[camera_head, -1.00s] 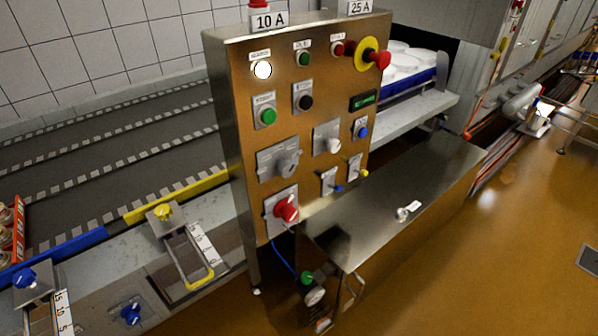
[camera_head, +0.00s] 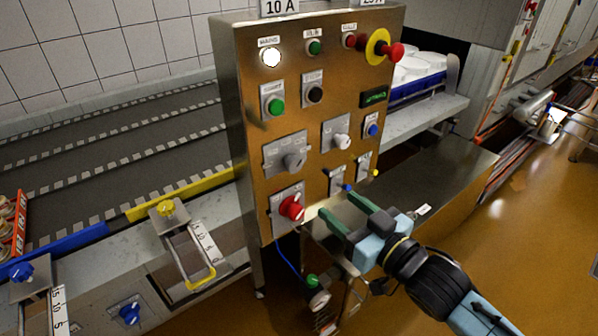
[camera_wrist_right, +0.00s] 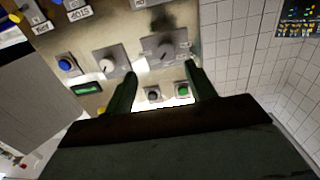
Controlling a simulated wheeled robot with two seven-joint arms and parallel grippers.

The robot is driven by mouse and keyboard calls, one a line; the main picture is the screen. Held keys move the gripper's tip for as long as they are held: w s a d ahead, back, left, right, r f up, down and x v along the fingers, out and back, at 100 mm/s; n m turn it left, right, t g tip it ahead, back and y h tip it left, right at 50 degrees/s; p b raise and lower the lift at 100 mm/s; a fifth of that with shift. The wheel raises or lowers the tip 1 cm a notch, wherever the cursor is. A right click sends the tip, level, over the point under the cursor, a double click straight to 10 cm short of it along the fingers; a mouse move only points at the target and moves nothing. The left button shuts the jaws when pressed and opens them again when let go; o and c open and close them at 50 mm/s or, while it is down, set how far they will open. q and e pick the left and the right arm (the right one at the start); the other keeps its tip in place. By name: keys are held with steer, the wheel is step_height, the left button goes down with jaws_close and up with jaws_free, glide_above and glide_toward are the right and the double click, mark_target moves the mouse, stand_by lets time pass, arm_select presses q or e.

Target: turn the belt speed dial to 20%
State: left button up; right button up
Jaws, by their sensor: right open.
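A steel control panel (camera_head: 245,100) carries two knobs on grey plates: a grey dial (camera_head: 293,161) at the left and a paler dial (camera_head: 341,141) to its right. Their lettering is too small to read, so I cannot tell which is the belt speed dial. In the right wrist view, the grey dial (camera_wrist_right: 165,52) shows just beyond the fingertips and the paler dial (camera_wrist_right: 106,66) left of them. My right gripper (camera_head: 337,207) is open and empty in front of the lower panel, apart from the dials. My left gripper is not in view.
A red rotary switch (camera_head: 291,207) is left of the right gripper. Small toggles (camera_head: 347,187) are near its fingers. A red emergency button (camera_head: 391,51) protrudes at the panel's upper right. A steel cabinet (camera_head: 455,165) extends right of the panel; the belt (camera_head: 110,130) lies left.

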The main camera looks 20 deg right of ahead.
mark_target(297, 167)
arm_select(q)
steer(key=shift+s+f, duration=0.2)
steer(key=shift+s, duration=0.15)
arm_select(e)
steer(key=x, duration=0.4)
steer(key=r+x, duration=0.1)
steer(key=x, duration=0.3)
steer(key=r+x, duration=0.1)
steer(key=x, duration=0.4)
steer(key=shift+s+a, duration=0.1)
steer(key=shift+a, duration=0.3)
steer(key=shift+c, duration=0.4)
steer(key=c, duration=0.9)
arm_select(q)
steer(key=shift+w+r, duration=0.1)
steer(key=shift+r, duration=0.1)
arm_select(e)
steer(key=shift+n, duration=0.3)
